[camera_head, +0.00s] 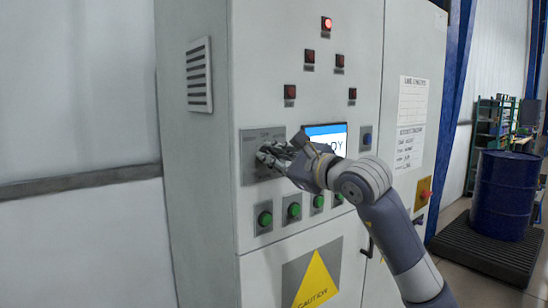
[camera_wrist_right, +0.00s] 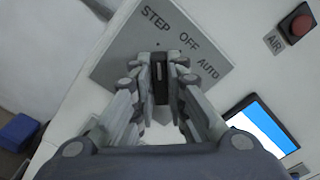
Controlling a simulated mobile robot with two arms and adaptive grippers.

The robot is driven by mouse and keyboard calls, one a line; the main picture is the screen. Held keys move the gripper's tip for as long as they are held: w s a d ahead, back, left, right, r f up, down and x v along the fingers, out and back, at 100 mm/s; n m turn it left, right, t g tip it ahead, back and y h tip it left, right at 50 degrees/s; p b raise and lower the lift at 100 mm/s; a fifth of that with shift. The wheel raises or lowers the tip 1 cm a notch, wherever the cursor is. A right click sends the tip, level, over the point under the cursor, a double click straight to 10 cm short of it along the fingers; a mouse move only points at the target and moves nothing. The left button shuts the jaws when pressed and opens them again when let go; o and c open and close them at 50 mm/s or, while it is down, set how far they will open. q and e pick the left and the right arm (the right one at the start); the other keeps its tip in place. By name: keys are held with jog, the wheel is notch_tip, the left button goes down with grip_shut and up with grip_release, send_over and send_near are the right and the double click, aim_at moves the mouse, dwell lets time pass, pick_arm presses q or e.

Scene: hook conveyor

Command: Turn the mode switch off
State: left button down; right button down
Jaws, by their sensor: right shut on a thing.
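The mode switch (camera_wrist_right: 160,72) is a dark knob on a grey plate (camera_wrist_right: 118,62) marked STEP, OFF and AUTO. In the head view my right gripper (camera_head: 268,154) reaches in from the right to the grey plate (camera_head: 249,173) on the cabinet front and hides the knob. My left gripper is not in view.
Green buttons (camera_head: 265,218) sit below the plate and red lamps (camera_head: 326,23) above. A blue-white screen (camera_head: 338,131) is just right of it, partly behind my arm. A blue drum (camera_head: 503,195) stands far right.

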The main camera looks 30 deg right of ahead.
jog(key=shift+d+m+b, duration=0.2)
jog(key=shift+m+b, duration=2.3)
jog(key=shift+m, duration=1.8)
jog(key=shift+r, duration=0.1)
jog(key=c, duration=1.6)
grip_release()
jog(key=s, duration=1.2)
jog(key=shift+d, duration=0.45)
